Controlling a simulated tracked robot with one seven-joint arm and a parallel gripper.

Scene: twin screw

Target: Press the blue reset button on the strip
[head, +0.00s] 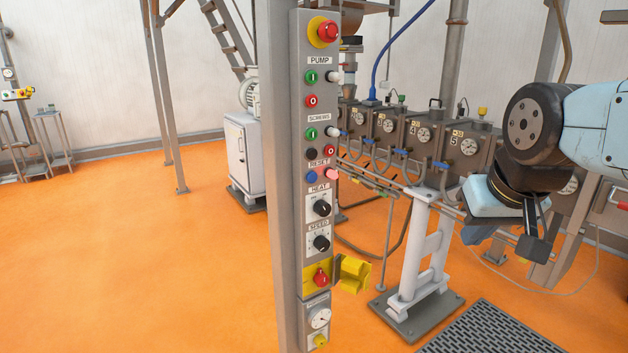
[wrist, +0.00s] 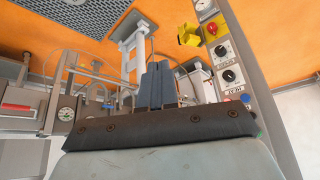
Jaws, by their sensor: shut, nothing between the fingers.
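The grey control strip (head: 293,223) stands upright in the middle of the head view. The blue reset button (head: 311,177) is below the RESET label, left of a pink button (head: 332,173). In the wrist view, the strip appears upside down at the right, and a blue button (wrist: 246,98) shows near the edge of my gripper's housing. My gripper (head: 472,238) is well to the right of the strip in the head view, apart from it. Its blue fingers (wrist: 158,82) are together and empty in the wrist view.
A yellow bracket (head: 353,273) sticks out from the strip's right side, below the dark knobs. A red emergency stop (head: 327,31) tops the strip. Behind are the machine barrel (head: 466,147) and a white stand (head: 414,255). The orange floor at left is open.

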